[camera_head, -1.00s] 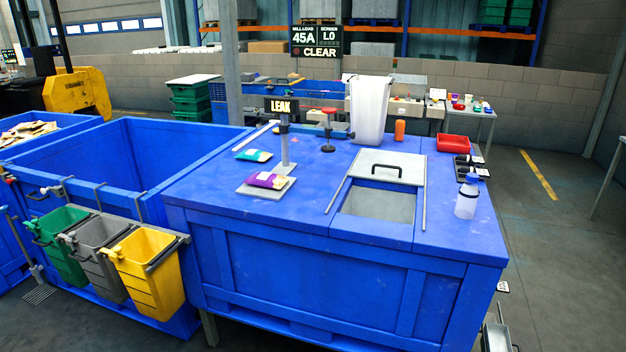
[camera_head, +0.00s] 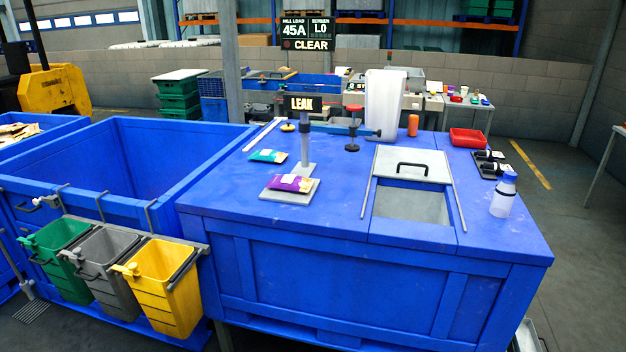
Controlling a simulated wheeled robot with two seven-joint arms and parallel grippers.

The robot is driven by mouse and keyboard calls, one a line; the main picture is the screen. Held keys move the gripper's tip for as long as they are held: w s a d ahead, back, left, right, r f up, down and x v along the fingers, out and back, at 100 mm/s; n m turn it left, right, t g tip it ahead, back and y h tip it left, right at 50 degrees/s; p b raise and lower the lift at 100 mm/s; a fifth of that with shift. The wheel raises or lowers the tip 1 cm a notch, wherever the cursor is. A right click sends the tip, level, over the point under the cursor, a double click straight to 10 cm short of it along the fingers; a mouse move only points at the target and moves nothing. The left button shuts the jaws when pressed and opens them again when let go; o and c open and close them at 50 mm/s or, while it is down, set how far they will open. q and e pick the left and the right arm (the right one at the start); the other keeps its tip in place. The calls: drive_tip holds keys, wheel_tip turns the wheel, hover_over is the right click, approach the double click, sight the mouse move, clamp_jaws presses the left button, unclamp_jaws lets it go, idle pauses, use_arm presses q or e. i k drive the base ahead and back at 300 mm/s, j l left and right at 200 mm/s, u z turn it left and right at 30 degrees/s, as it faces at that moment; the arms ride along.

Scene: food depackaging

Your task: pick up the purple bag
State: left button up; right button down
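The purple bag (camera_head: 290,183) lies flat on a grey plate (camera_head: 272,194) at the foot of the LEAK sign post, on the left part of the blue table (camera_head: 330,220). It has a yellowish patch at its right end. A teal bag (camera_head: 268,156) lies on the table just behind it and to its left, apart from it. Neither of my grippers shows in the head view.
A lidded opening (camera_head: 410,205) with thin rods beside it is right of the purple bag. A white bottle (camera_head: 503,195) stands at the right edge. The LEAK sign (camera_head: 303,104) rises behind the bag. Green, grey and yellow bins (camera_head: 165,285) hang left of the table.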

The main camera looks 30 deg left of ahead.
sight(304, 185)
drive_tip(key=j, duration=0.55)
drive_tip(key=k+j+z, duration=0.15)
drive_tip(key=j, duration=0.4)
drive_tip(key=k+j, duration=0.1)
drive_tip(key=j, duration=0.45)
drive_tip(key=k+j+z, duration=0.1)
drive_tip(key=j, duration=0.45)
